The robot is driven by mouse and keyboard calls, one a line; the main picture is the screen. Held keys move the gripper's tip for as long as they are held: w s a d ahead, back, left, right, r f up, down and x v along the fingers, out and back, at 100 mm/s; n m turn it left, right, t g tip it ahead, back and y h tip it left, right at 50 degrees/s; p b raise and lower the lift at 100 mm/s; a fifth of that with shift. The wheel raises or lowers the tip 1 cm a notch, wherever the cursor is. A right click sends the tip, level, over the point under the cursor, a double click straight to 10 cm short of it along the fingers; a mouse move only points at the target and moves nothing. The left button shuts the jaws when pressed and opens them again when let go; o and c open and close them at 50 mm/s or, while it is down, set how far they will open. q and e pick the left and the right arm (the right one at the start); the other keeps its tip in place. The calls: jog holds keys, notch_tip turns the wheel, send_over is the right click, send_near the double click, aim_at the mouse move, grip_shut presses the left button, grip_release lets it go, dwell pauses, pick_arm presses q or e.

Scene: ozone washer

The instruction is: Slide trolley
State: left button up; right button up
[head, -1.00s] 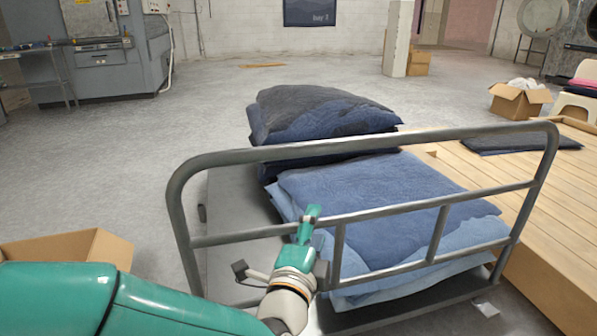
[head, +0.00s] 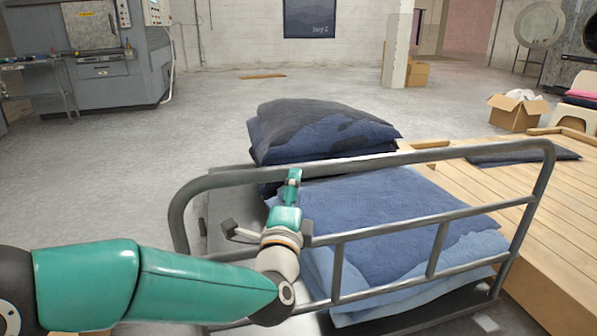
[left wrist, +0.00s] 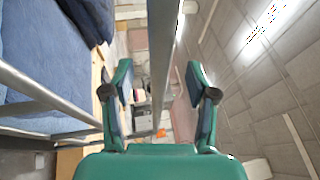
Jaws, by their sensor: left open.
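The trolley (head: 450,154) is a grey platform cart with a tubular rail frame on its near side, loaded with folded dark and light blue fabric (head: 390,215). My left gripper (head: 293,180) is at the rail frame, close to the top rail and left of its middle. In the left wrist view the open left gripper (left wrist: 159,72) has its two fingers apart, with the grey top rail (left wrist: 163,50) showing between them. I cannot tell whether either finger touches the rail. My right gripper is not in view.
A wooden platform (head: 550,205) lies close along the trolley's right side. A cardboard box (head: 516,113) and a chair (head: 578,115) stand beyond it. A grey machine (head: 110,55) is at the back left.

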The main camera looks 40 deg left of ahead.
aim_at(319, 163)
pick_arm(q)
jog(key=x, duration=0.6)
jog(key=shift+w+r+b, duration=0.1)
jog(key=shift+w+b, duration=0.15)
jog(key=shift+b, duration=0.1)
grip_shut()
